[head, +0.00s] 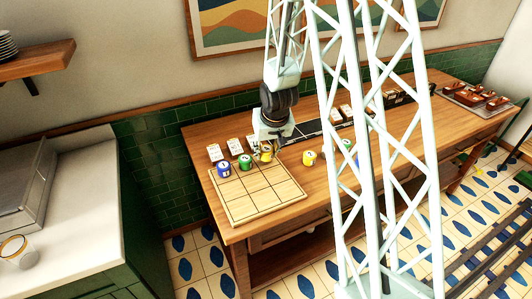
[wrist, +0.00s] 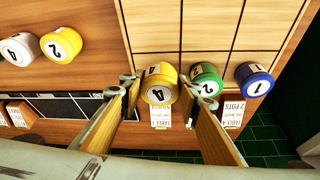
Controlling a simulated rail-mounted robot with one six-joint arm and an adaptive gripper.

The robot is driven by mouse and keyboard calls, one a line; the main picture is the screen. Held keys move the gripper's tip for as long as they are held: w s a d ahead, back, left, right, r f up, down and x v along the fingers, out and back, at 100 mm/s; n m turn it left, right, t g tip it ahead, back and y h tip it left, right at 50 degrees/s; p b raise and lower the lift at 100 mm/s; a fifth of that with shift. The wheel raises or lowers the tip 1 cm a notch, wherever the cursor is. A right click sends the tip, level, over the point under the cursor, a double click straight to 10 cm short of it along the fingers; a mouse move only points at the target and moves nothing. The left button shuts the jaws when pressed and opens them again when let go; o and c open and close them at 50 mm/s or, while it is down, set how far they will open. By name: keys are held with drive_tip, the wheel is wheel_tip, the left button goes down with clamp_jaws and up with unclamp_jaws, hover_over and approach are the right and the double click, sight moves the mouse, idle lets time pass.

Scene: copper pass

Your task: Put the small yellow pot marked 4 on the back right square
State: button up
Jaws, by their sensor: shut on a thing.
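The small yellow pot marked 4 (wrist: 158,84) is between my gripper's fingertips (wrist: 168,90) in the wrist view, and my gripper is shut on it. In the head view this pot (head: 265,154) is upright at the back right corner of the light wooden board (head: 262,206), which is lined into squares. It is over or on the back right square; I cannot tell whether its base touches the board. A green pot marked 2 (wrist: 205,76) stands right beside it, in the middle of the back row. A blue pot marked 1 (wrist: 256,80) stands in the back left square.
Another yellow pot, marked 2 (wrist: 62,45), and a white pot (wrist: 20,49) stand on the table off the board. White cards (head: 215,152) stand behind the back row. The board's front and middle squares are clear. My column hides part of the table.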

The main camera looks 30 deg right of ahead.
sight(266, 147)
drive_tip(key=shift+w+d+p, duration=0.15)
drive_tip(key=shift+w+d, duration=0.1)
drive_tip(key=shift+w, duration=0.3)
drive_tip(key=shift+w+d+p, duration=0.15)
drive_tip(key=shift+w+d, duration=0.05)
drive_tip(key=shift+w, duration=0.3)
drive_tip(key=shift+w+d, duration=0.2)
drive_tip(key=shift+w, duration=0.2)
drive_tip(key=shift+f+b, duration=0.55)
drive_tip(key=shift+f, duration=1.35)
drive_tip(key=shift+f, duration=0.1)
drive_tip(key=o, duration=0.5)
drive_tip(key=shift+o, duration=0.6)
drive_tip(key=shift+r, duration=0.2)
